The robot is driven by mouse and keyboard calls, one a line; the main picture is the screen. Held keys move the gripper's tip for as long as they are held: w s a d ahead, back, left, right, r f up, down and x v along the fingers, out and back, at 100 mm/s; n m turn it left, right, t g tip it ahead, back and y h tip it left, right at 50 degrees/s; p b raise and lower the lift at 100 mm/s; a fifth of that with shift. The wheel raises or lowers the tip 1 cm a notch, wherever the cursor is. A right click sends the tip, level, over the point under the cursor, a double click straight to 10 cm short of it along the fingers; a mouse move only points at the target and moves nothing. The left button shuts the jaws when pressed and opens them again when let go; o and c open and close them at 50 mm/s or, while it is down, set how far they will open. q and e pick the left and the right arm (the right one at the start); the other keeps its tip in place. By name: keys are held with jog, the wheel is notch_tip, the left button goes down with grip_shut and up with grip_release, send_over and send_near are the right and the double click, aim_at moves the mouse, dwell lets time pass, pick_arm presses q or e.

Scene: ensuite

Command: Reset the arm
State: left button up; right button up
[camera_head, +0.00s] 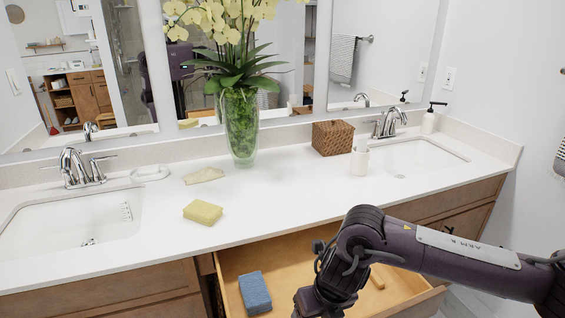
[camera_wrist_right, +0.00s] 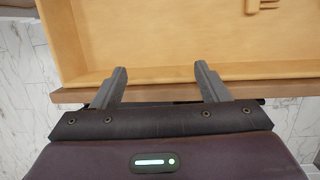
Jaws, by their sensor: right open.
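My right arm (camera_head: 440,250) comes in from the right in the head view and bends down over the front of the open drawer. In the right wrist view my right gripper (camera_wrist_right: 160,84) is open, with two grey fingers apart and nothing between them. Its fingertips lie over the front edge of the wooden drawer (camera_wrist_right: 150,40). In the head view the fingers are hidden below the picture's lower edge. My left gripper is not in view.
A blue sponge (camera_head: 255,292) lies in the open drawer (camera_head: 290,255). On the white counter (camera_head: 270,200) are a yellow sponge (camera_head: 202,212), a flower vase (camera_head: 240,125), a woven box (camera_head: 333,138) and a white cup (camera_head: 360,160). Sinks with taps sit at both ends.

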jog(key=s+a+r+m+t+y, duration=0.2)
jog(key=s+a+r+m+y, duration=0.15)
jog(key=a+m, duration=0.4)
jog(key=s+a+r+m+t+y, duration=0.2)
jog(key=s+a+r+m+y, duration=0.15)
jog(key=a, duration=0.75)
jog(key=w+d+f+m+t+h, duration=0.1)
jog(key=d+f+m+h, duration=0.15)
jog(key=d+m, duration=0.6)
jog(key=d+f+m+t+h, duration=0.1)
jog(key=d+m+h, duration=0.2)
jog(key=d+m, duration=0.55)
jog(key=s+d+f+m+g+h, duration=0.2)
jog(key=s+d+f+m, duration=0.25)
jog(key=s+d, duration=0.2)
jog(key=s+d+f+m+g+h, duration=0.1)
jog(key=s+d+f+m+g, duration=0.25)
jog(key=s+d+m, duration=0.35)
notch_tip(320, 180, down, 29)
jog(key=n, duration=0.2)
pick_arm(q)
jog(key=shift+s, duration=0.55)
pick_arm(e)
jog(key=s+d+f+g, duration=0.1)
jog(key=s+d+f, duration=0.1)
jog(key=s+f, duration=0.7)
jog(key=s+d+f, duration=0.2)
jog(key=s+f, duration=0.8)
jog(key=shift+g, duration=0.35)
